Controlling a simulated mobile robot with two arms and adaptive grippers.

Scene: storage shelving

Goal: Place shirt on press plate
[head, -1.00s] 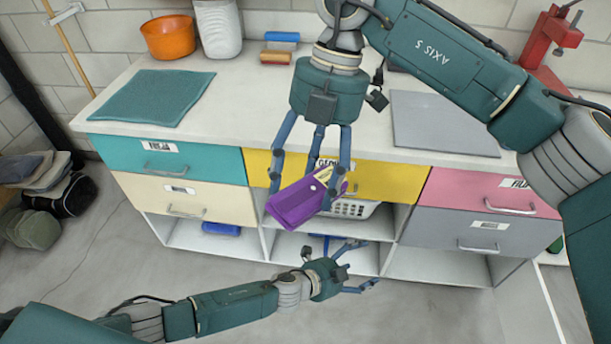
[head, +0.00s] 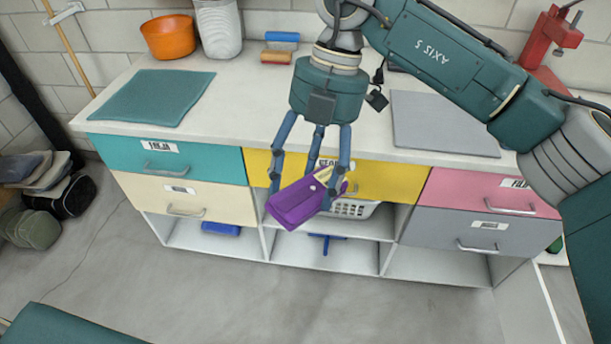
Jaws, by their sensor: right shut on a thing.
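A folded purple shirt (head: 292,204) with a pale patch on its upper side hangs in front of the yellow drawer. My right gripper (head: 308,188) points down and is shut on the shirt, holding it in the air clear of the worktop's front edge. A flat grey plate (head: 443,123), which may be the press plate, lies on the worktop to the right of the gripper. My left gripper is out of view; only a piece of my left arm shows at the bottom left.
A teal mat (head: 152,97), an orange bowl (head: 169,37), a white container (head: 217,28) and brushes (head: 279,50) are on the worktop (head: 250,95). A red press-like tool (head: 550,40) stands at the back right. A white basket (head: 352,209) sits in the shelf below.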

